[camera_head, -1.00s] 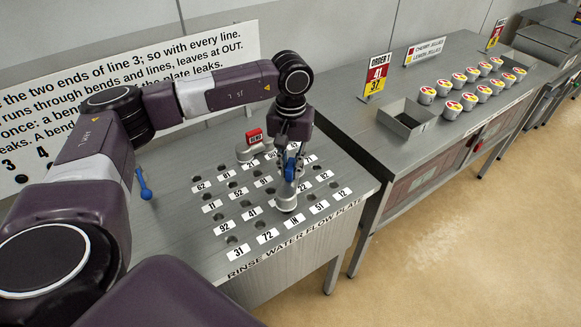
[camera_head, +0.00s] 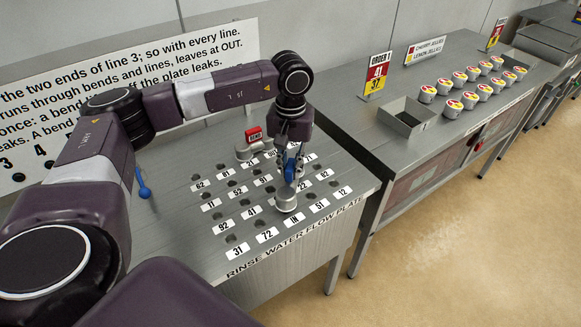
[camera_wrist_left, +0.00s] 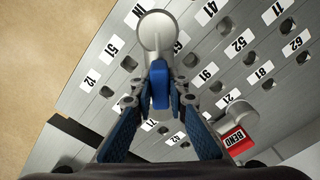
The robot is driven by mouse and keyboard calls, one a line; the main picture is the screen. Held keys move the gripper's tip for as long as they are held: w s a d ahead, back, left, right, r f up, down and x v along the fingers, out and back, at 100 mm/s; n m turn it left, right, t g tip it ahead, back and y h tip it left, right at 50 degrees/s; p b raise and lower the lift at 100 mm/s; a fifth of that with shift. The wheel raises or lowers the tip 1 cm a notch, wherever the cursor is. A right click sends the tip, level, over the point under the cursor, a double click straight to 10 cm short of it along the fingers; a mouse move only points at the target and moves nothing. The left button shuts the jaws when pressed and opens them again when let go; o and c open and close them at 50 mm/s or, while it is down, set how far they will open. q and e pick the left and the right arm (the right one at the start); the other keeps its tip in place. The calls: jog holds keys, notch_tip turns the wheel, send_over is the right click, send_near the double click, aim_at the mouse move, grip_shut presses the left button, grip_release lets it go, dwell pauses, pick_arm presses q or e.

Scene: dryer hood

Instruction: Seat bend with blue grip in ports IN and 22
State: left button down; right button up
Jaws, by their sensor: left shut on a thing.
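My left gripper (camera_head: 292,165) is shut on the blue grip (camera_wrist_left: 160,85) of a silver bend, above the front right of the flow plate (camera_head: 195,235). One round end of the bend (camera_head: 286,200) is over the port behind the IN label (camera_head: 293,219) and hides it. I cannot tell whether that end is in the hole or just above it. The bend also shows in the left wrist view (camera_wrist_left: 155,32), below the fingers. The 22 label (camera_head: 305,187) is right of the bend; its port and the bend's other end are mostly hidden. My right gripper is not in view.
A bend with a red BEND block (camera_head: 254,135) stands at the back of the plate. A blue-handled tool (camera_head: 144,185) is at the left. Open numbered ports fill the plate. A second table on the right holds an open metal box (camera_head: 406,118) and several cups.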

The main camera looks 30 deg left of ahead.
pick_arm(q)
jog(key=shift+f+b, duration=0.55)
jog(key=shift+f, duration=0.2)
jog(key=c, duration=1.8)
grip_release()
notch_tip(320, 180, up, 12)
jog(key=shift+r, duration=0.1)
notch_tip(320, 180, up, 8)
jog(key=p, duration=0.5)
jog(key=shift+p, duration=0.4)
